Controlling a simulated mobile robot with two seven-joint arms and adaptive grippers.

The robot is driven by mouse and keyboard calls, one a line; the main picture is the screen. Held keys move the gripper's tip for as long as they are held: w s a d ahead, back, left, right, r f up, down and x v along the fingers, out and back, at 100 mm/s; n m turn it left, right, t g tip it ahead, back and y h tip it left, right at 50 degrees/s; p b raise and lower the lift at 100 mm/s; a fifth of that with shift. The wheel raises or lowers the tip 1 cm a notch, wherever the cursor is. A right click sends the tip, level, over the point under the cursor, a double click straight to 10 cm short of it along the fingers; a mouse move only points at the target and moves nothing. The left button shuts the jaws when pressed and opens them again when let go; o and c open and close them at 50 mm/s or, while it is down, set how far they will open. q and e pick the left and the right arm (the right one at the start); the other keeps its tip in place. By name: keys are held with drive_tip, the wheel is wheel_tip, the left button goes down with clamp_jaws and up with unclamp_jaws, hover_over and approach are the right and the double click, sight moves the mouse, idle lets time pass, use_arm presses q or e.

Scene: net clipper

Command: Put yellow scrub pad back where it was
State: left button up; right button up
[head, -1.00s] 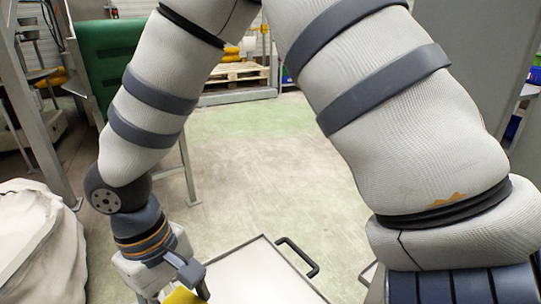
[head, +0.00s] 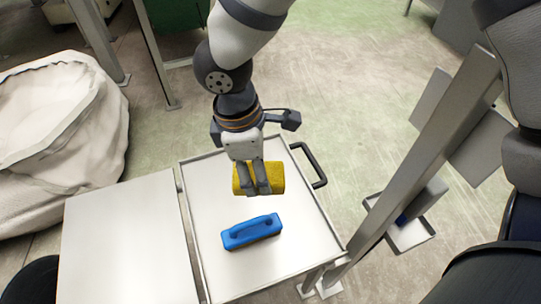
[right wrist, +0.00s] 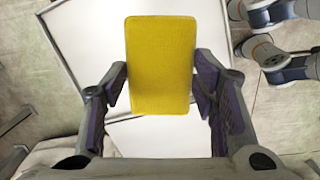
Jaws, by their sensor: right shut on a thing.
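The yellow scrub pad (head: 272,176) is between the fingers of my right gripper (head: 257,190) over the white tray (head: 208,240) in the head view. In the right wrist view the pad (right wrist: 160,65) fills the gap between the two fingers of the gripper (right wrist: 160,85), which is shut on its sides. I cannot tell for sure whether the pad touches the tray. A blue brush with a handle (head: 251,231) lies on the tray, nearer than the pad and apart from it. My left gripper is not in view.
The tray has a raised rim and a black handle (head: 311,165) at its right. A plain pale panel (head: 125,240) stands to its left. A white sack (head: 60,135) is at the far left. A grey metal post (head: 425,150) with a small shelf (head: 410,236) is at the right.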

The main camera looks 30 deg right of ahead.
drive_tip(key=w+a+f+n+t+b, duration=0.2)
drive_tip(key=w+a+f+n, duration=0.15)
drive_tip(key=f+n, duration=0.6)
drive_tip(key=w+d+f+n, duration=0.1)
drive_tip(key=w+d+f, duration=0.1)
drive_tip(key=w+d, duration=0.1)
drive_tip(key=w+d+f+n+b, duration=0.1)
drive_tip(key=w+d+f+n, duration=0.1)
drive_tip(key=w+d, duration=0.1)
drive_tip(key=w+d+f+n+b, duration=0.1)
drive_tip(key=w+d+f+n, duration=0.1)
drive_tip(key=w+d+f, duration=0.1)
drive_tip(key=shift+w+d+y, duration=0.3)
drive_tip(key=shift+d, duration=0.15)
use_arm(q)
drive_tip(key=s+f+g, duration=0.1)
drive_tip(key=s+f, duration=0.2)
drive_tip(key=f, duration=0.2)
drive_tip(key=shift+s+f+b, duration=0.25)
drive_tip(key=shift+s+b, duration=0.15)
drive_tip(key=shift+b, duration=0.05)
use_arm(e)
drive_tip(key=shift+w+d+f, duration=0.15)
drive_tip(key=shift+f, duration=0.75)
drive_tip(key=shift+w+d+f, duration=0.1)
drive_tip(key=shift+f, duration=0.8)
drive_tip(key=shift+f, duration=0.2)
drive_tip(key=o, duration=1.1)
drive_tip(key=shift+r, duration=0.1)
